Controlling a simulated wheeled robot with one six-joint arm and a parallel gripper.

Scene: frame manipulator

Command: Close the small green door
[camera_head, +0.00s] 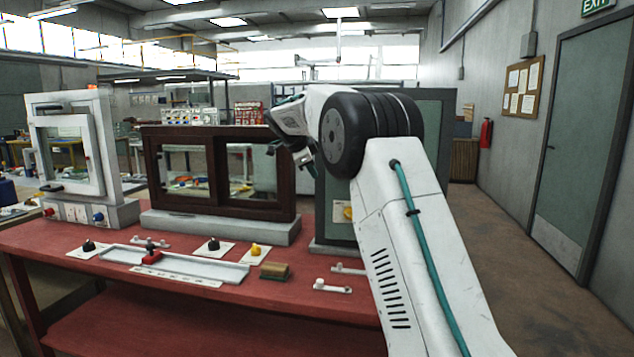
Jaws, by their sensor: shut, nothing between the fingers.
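The small green door (334,190) is a grey-green panel standing upright at the right end of the red bench. A yellow part on a pale plate (342,211) shows low on it. My arm covers much of the door and its frame, so I cannot tell how far it stands open. More grey-green panel shows to the right of my arm's dark joint. My gripper (303,160) is shut and empty, seen small and dark, in front of the right end of the brown window frame and left of the green panel's upper part. I see no clear contact.
The red bench (60,245) carries a white window frame (105,150), a brown sliding window (285,207), a grey slider rail (215,268) with a red handle, and several knobs and small fixtures along its front. Open floor lies right, before a large grey-green room door (580,150).

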